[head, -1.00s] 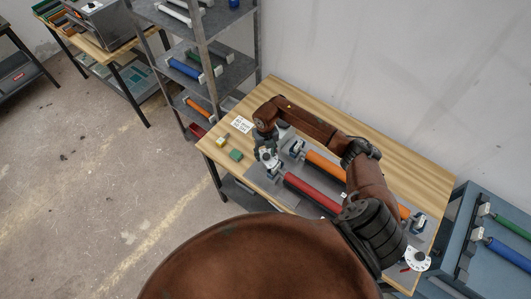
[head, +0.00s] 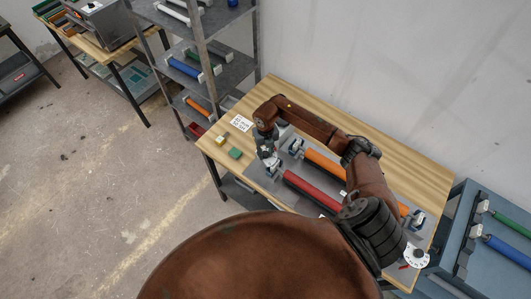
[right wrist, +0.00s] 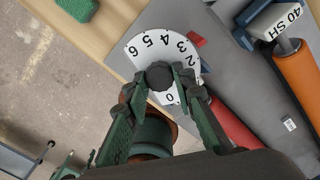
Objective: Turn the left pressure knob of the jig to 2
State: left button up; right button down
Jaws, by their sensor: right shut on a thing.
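The jig (head: 262,179) is a grey plate on the wooden table, bearing a red roller (head: 312,191) and an orange roller (head: 325,165). My right gripper (head: 267,157) is over its left end and largely hides the left knob in the head view. In the right wrist view the fingers (right wrist: 160,80) are shut on the black knob (right wrist: 159,74). Around the knob is a white dial (right wrist: 149,50) with numbers from 0 to 6; the 1 is hidden by a finger. A small red piece (right wrist: 195,40) lies just outside the dial, close to the 3. My left gripper is out of view.
A second white dial (head: 418,258) is at the table's right corner. A green block (head: 236,153), a yellowish block (head: 220,141) and a printed card (head: 241,123) lie at the left. A shelf rack (head: 203,60) stands behind left; a blue cart (head: 480,240) with rollers is at right.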

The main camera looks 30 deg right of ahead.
jog(key=n+b, duration=0.2)
jog(key=b, duration=0.1)
jog(key=shift+d+f, duration=0.1)
jog(key=shift+f, duration=0.15)
jog(key=shift+r+n+b, duration=0.15)
jog(key=shift+n+b, duration=0.5)
jog(key=shift+n, duration=0.05)
jog(key=shift+r, duration=0.1)
jog(key=c, duration=1.6)
grip_release()
